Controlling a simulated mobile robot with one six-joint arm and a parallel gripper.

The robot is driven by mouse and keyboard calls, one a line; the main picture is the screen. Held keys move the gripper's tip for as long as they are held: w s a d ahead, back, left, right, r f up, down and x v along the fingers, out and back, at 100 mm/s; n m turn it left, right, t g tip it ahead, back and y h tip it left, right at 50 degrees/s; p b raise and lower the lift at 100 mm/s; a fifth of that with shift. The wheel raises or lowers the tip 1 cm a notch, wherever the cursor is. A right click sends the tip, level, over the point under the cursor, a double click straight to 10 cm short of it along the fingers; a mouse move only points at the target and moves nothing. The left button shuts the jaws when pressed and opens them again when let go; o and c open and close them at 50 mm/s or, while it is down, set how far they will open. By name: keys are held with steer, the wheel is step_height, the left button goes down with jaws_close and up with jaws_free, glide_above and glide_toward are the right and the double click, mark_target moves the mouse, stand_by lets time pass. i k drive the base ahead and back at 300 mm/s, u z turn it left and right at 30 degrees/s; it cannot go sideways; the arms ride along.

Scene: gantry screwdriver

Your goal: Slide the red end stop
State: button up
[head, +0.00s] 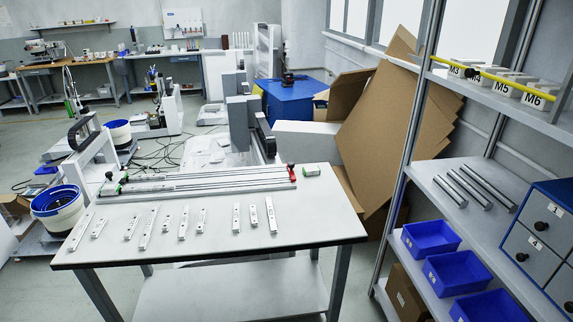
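The red end stop (292,172) is a small upright red piece at the right end of the long silver rail fixture (205,184). The fixture lies along the back of the white-topped table (300,228), with parallel rails running left to right. A small green and dark part (122,181) sits at its left end. The end stop looks seated on the fixture, but its exact contact is too small to tell. My gripper is not in this view.
Several short metal strips (183,224) lie in a row in front of the fixture. A shelf rack (440,175) with blue bins (430,238) stands at the right. The table's front right is clear.

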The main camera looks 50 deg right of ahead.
mark_target(290, 166)
steer(key=z, duration=0.1)
steer(key=i, duration=0.95)
steer(key=u, duration=0.1)
